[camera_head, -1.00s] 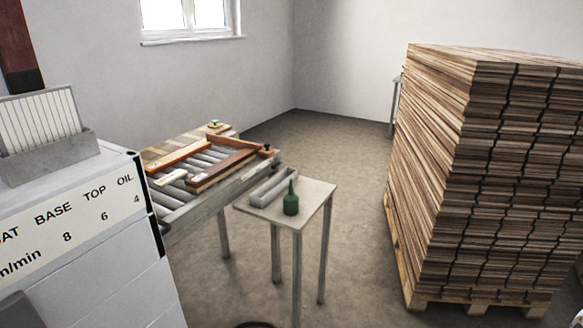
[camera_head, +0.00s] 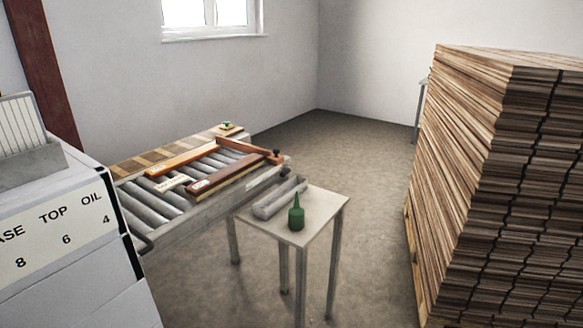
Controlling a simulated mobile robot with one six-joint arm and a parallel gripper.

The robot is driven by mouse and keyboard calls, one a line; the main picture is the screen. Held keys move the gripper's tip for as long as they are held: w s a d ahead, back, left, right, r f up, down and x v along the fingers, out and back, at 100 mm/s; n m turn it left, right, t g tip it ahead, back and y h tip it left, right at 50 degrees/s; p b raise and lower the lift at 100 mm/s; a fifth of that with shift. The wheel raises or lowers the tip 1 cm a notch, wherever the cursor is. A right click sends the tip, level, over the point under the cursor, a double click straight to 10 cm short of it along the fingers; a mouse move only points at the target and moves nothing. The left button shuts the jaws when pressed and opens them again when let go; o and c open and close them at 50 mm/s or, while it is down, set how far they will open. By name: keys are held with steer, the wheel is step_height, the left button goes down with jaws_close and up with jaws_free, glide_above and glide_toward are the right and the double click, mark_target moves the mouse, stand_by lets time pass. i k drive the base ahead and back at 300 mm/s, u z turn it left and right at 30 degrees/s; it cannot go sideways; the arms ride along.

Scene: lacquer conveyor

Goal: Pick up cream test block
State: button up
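A small cream piece (camera_head: 172,183) lies on the rollers of the conveyor (camera_head: 146,213), left of the reddish-brown bar. It is too small to tell whether it is a block or a flat tag. Another small pale piece with a dark green top (camera_head: 228,127) sits at the conveyor's far end. I cannot tell for certain which is the cream test block. My gripper is not in view.
A small side table (camera_head: 325,204) beside the conveyor holds a grey tray (camera_head: 268,212) and a green bottle (camera_head: 296,217). A white machine (camera_head: 82,285) stands at the left. A tall board stack (camera_head: 500,190) blocks the right. Floor (camera_head: 352,145) between is clear.

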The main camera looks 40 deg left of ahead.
mark_target(165, 187)
steer(key=z, duration=0.05)
steer(key=i, duration=1.95)
steer(key=u, duration=0.9)
steer(key=k, duration=0.1)
steer(key=u, duration=3.05)
steer(key=i, duration=1.05)
steer(key=u, duration=0.05)
